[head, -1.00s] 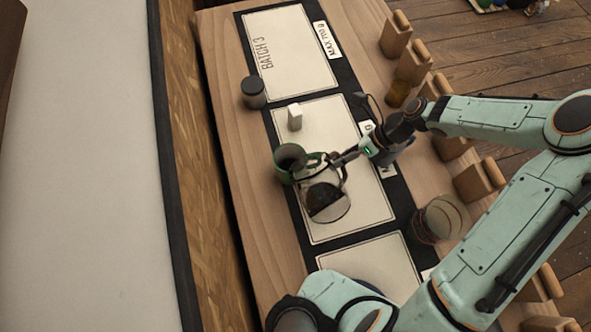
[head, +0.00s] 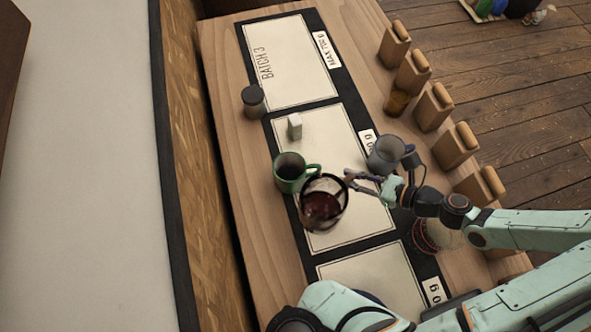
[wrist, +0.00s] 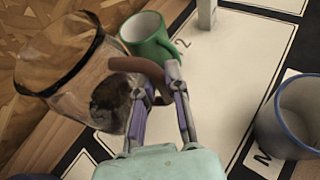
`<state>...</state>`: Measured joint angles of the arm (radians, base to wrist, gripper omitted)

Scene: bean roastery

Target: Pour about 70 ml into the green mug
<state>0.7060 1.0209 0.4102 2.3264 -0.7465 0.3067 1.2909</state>
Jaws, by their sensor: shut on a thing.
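A clear glass carafe (head: 323,188) with dark liquid is just right of and below the mug in the head view. My gripper (head: 350,178) is shut on the carafe's brown handle (wrist: 138,68). The carafe (wrist: 62,68) looks tilted in the wrist view. I see no stream of liquid. Whether the carafe touches the mug or mat cannot be told.
A blue-grey mug (head: 386,156) stands right of my gripper. A small white block (head: 295,126) and a dark-lidded jar (head: 253,101) stand above the green mug. An amber jar (head: 397,102) and wooden blocks (head: 434,108) line the right edge. A glass vessel (head: 437,232) stands lower right.

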